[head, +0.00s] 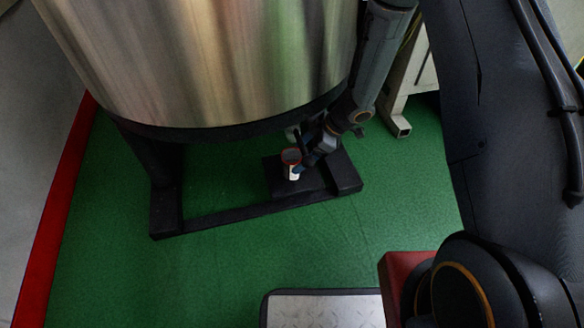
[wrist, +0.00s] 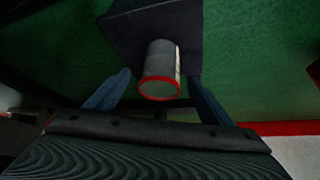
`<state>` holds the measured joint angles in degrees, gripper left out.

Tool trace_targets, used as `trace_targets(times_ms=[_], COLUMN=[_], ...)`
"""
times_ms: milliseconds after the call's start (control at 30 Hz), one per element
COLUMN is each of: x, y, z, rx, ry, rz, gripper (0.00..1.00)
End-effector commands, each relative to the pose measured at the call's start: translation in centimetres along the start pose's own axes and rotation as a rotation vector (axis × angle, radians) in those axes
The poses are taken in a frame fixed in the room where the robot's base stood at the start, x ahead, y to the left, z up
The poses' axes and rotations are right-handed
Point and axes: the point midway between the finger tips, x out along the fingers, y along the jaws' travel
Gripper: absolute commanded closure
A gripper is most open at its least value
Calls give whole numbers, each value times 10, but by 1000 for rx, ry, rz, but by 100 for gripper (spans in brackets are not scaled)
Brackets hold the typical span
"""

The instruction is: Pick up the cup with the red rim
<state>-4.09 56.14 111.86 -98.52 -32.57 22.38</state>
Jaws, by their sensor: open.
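The cup with the red rim (head: 292,165) stands on a dark block under the big metal vessel in the head view. In the wrist view the cup (wrist: 160,72) is grey with a pale strip on its right side, and its red rim faces the camera. My gripper (wrist: 158,84) is open, with one blue finger to the left of the cup and one to the right. Gaps show between the fingers and the cup. In the head view my gripper (head: 303,160) is right at the cup and partly hides its surroundings.
The metal vessel (head: 210,60) hangs close above, on a black frame (head: 260,212). The dark block (wrist: 125,30) bears the cup. Green floor (head: 250,255) is clear in front. A metal plate (head: 325,312) and a red box (head: 400,275) lie near the bottom.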

Motion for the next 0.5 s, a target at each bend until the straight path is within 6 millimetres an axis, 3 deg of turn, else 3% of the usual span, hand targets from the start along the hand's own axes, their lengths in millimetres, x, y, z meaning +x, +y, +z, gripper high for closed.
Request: trace_targets(times_ms=[267, 500], x=[17, 44], y=[0, -1], z=[1, 2], rx=[1, 0], ry=[-1, -2], rz=[1, 0], gripper=[24, 24])
